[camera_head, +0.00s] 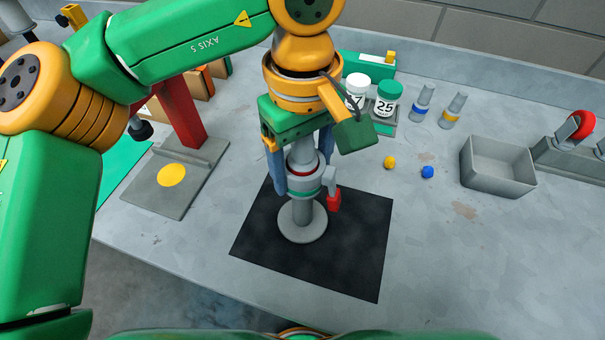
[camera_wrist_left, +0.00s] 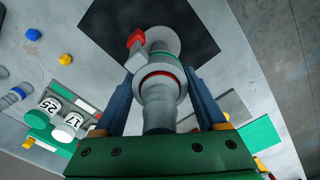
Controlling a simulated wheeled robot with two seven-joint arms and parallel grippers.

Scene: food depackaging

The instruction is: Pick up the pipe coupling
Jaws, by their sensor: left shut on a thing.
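The pipe coupling (camera_head: 303,184) is a grey upright pipe piece with a dark red ring, a teal band and a red-tipped side handle (camera_head: 333,200). Its wide round grey flange (camera_head: 302,222) is at the bottom, over the black mat (camera_head: 355,250). I cannot tell whether the flange touches the mat. My left gripper (camera_head: 302,172) points down from above, its blue fingers shut on either side of the coupling's upper body. In the left wrist view the coupling (camera_wrist_left: 160,88) sits between both fingers. My right gripper is not in view.
Left stands a grey plate with a yellow disc (camera_head: 172,174) and a red post (camera_head: 180,110). White and green-capped jars (camera_head: 387,100) and small bottles (camera_head: 423,103) stand behind. A yellow (camera_head: 390,162) and a blue piece (camera_head: 427,172) lie right, before a grey bin (camera_head: 497,184).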

